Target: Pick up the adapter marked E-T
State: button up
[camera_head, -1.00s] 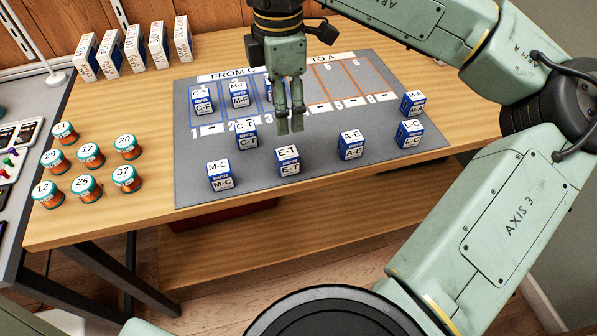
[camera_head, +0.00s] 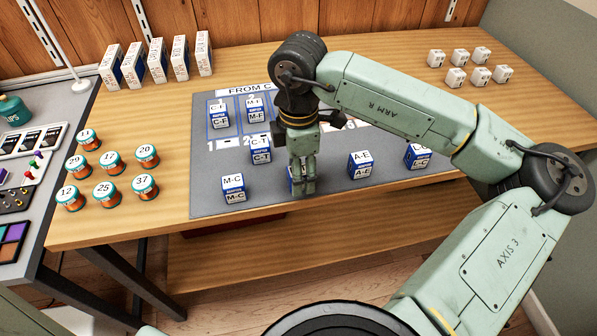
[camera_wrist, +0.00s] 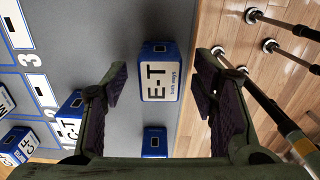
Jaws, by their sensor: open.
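The E-T adapter (camera_wrist: 160,72) is a blue and white block with its E-T label facing up in the wrist view. It stands on the grey mat (camera_head: 207,198). In the head view it is mostly hidden behind my gripper (camera_head: 303,190), with only bits of blue showing. In the wrist view my gripper (camera_wrist: 162,82) is open, one finger on each side of the E-T adapter, with gaps visible on both sides. I cannot tell how far the fingertips are above the mat.
On the mat, the M-C adapter (camera_head: 234,188) stands to the left, the C-T adapter (camera_head: 260,149) behind left, and the A-E adapter (camera_head: 360,165) to the right. Small white cubes (camera_head: 456,77) sit at the back right.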

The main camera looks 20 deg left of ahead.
jog(key=shift+f, duration=0.35)
jog(key=shift+c, duration=0.3)
jog(key=c, duration=1.1)
